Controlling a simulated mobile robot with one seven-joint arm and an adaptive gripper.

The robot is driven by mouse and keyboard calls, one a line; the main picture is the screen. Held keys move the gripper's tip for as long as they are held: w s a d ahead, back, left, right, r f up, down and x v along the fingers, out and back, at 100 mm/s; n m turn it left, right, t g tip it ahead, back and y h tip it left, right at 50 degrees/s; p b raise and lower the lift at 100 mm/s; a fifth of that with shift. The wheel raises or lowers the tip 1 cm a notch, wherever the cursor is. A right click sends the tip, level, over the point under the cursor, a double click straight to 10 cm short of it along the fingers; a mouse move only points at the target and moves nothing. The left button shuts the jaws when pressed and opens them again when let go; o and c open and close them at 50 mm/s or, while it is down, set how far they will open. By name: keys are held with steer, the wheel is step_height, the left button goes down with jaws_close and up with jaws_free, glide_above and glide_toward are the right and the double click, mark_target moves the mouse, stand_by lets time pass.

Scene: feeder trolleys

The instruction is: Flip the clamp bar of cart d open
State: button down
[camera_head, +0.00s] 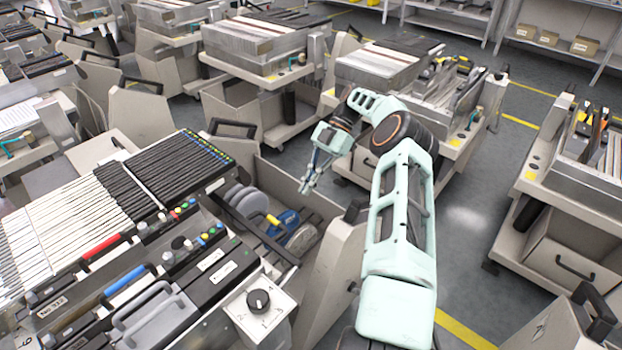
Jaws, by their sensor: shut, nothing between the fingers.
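My gripper (306,186) hangs at the end of my pale green arm, over the right end of the nearest feeder trolley (262,162). It is shut and holds nothing. It appears apart from the trolley, above its open bay with reels and a blue part. The nearest trolley carries a bank of dark and white feeders (150,185). On its front are a red bar (102,246), a blue bar (126,287) and a grey handle (152,316). I can read no letter that marks cart d, and I cannot tell which part is its clamp bar.
A white box with a black knob (258,300) sits at the nearest trolley's front corner. More loaded trolleys stand behind (262,45) and at the right (590,185). Grey floor (475,215) with yellow lines is clear between them. Shelves with cardboard boxes (584,46) are at the back right.

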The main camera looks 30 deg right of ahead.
steer(key=shift+v, duration=1.2)
steer(key=shift+a, duration=0.1)
